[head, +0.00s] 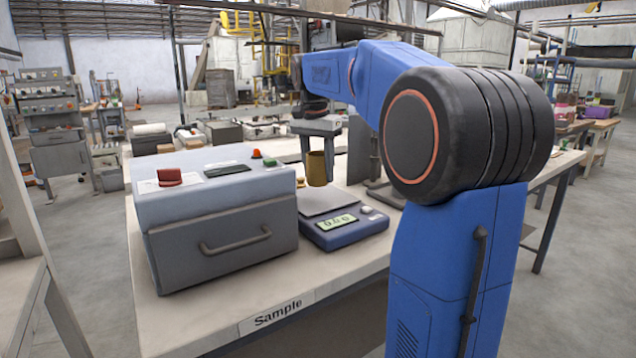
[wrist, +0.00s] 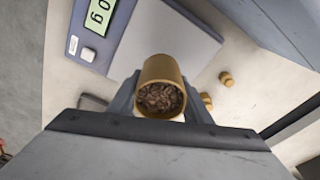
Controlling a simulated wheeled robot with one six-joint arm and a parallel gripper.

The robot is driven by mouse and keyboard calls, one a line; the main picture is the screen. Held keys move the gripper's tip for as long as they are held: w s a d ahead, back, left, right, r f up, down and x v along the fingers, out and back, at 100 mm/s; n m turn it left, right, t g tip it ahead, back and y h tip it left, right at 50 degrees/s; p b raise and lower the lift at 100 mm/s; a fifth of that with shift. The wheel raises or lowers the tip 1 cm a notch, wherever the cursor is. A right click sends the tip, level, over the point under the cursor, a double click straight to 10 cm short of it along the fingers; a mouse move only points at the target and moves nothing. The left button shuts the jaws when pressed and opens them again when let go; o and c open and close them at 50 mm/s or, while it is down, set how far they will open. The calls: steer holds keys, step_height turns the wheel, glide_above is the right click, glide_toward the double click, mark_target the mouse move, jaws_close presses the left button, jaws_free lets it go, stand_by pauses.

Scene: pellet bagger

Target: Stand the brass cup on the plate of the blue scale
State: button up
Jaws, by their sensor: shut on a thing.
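The brass cup (head: 317,169) is upright in my gripper (head: 316,140), which is shut on it. In the wrist view the brass cup (wrist: 161,72) shows dark brown pellets inside, between the jaws of my gripper (wrist: 160,100). The blue scale (head: 345,226) stands on the bench, its display lit and its grey plate (head: 326,199) empty. In the head view the cup appears above the back of the plate. In the wrist view the plate (wrist: 168,38) lies beyond the cup, which seems apart from it; the exact height is hard to tell.
A grey-blue machine (head: 220,215) with a drawer handle stands left of the scale. Small brass weights (wrist: 225,78) lie on the bench beside the plate. A dark upright stand (head: 362,155) is behind the scale. The bench front (head: 275,313) bears a "Sample" label.

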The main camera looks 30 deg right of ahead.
mark_target(319, 181)
steer(key=shift+f, duration=1.8)
steer(key=shift+f, duration=0.15)
steer(key=o, duration=1.1)
steer(key=shift+c, duration=0.2)
step_height(319, 181, up, 12)
steer(key=a, duration=0.1)
steer(key=shift+s+a, duration=0.15)
steer(key=shift+s, duration=0.2)
